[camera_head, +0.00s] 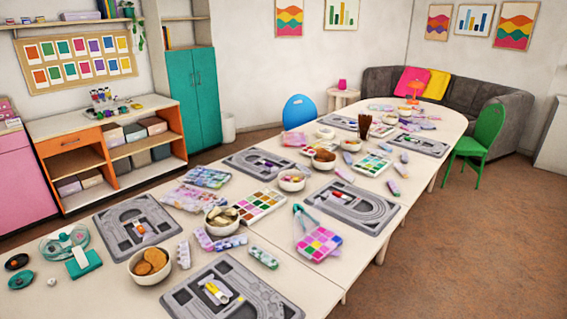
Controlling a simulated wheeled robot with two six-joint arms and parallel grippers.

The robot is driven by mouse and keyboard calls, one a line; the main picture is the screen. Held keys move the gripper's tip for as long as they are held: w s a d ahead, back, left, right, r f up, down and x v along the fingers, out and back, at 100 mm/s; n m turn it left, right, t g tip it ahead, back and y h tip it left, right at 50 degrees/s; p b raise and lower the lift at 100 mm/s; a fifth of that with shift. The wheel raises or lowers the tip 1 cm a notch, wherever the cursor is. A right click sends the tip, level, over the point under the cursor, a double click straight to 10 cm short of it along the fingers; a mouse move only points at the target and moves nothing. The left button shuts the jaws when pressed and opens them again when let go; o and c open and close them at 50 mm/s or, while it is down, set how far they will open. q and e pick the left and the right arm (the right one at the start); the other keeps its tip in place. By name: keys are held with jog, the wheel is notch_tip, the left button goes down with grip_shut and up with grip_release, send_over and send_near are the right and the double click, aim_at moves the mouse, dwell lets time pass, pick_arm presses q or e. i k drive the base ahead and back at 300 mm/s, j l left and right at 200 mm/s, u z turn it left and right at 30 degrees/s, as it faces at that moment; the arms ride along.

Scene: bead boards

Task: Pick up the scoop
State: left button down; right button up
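No item is clear enough for me to name it the scoop with certainty. A small white and yellow item (216,292) lies on the nearest grey bead board (262,290). A small white and orange item (140,228) lies on the grey bead board at the left (110,243). A teal curved tool (302,214) lies behind a colourful bead box (319,243). Neither of my grippers shows in the head view.
The long pale table (318,281) is crowded with boards, bead boxes and bowls. A bowl of cookies (150,264) and a bowl of pale pieces (222,218) stand near the boards. A teal round item (64,243) is at the left. The floor at right is clear.

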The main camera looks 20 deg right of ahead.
aim_at(335, 193)
jog(key=i+l+u, duration=0.1)
jog(key=l, duration=0.45)
jog(key=i+l+u, duration=0.15)
jog(key=l, duration=0.4)
jog(key=i+l+u, duration=0.1)
jog(key=i+l, duration=0.15)
jog(key=l, duration=0.3)
jog(key=i+l+u, duration=0.15)
jog(key=l, duration=0.45)
jog(key=l+u, duration=0.1)
jog(key=l, duration=0.5)
jog(key=i, duration=0.05)
